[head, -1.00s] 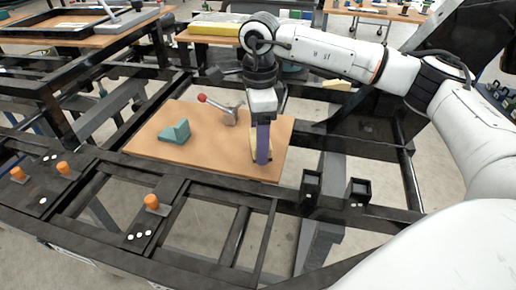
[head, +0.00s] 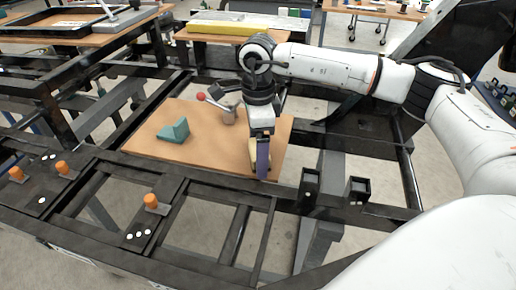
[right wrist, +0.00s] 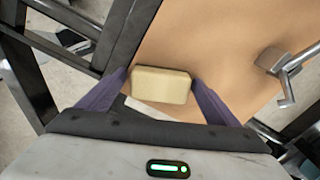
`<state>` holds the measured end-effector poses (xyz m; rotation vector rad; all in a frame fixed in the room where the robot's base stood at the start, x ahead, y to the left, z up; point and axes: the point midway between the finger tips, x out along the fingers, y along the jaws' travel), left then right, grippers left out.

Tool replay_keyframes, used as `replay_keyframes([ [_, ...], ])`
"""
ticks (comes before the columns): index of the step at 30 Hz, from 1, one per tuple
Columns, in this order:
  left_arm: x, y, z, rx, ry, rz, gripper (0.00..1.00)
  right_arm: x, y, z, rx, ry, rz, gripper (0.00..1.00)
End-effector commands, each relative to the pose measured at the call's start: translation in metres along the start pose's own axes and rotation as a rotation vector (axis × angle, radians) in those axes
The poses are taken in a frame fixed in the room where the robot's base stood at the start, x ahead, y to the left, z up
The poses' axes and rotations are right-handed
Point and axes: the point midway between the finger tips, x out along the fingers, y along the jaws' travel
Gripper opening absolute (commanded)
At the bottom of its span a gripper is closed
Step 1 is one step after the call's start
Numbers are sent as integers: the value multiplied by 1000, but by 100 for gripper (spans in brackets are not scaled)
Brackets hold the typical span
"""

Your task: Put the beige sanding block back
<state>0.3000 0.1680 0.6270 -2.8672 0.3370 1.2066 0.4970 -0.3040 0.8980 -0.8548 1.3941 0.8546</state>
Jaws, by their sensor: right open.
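The beige sanding block (right wrist: 162,85) lies on the brown board, between the two purple fingers of my right gripper (right wrist: 160,88) in the right wrist view. The fingers stand on either side of its short ends, with the jaws open. In the head view the right gripper (head: 263,165) points down at the board's front right part, and the beige block is mostly hidden behind its finger. My left gripper is in neither view.
The board (head: 200,155) also carries a teal angled block (head: 173,131) and a red-knobbed toggle clamp (head: 222,110). Black frame rails surround it. Orange-topped pegs (head: 151,201) stand on the rail at front left. Two small black sockets (head: 310,181) stand right of the gripper.

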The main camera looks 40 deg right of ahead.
Motion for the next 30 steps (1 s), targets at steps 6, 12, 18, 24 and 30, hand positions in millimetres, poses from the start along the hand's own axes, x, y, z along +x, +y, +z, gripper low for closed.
replay_keyframes([
  [6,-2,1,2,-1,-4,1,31,-12,0,1,0,-2,-1,85],
  [12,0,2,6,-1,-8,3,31,-51,-1,1,-1,-4,-4,85],
  [18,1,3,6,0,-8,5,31,-93,0,1,-2,-2,-3,85],
  [24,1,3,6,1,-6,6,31,-118,0,1,-2,-1,0,85],
  [30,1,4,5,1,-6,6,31,-124,0,1,-2,-1,0,85],
])
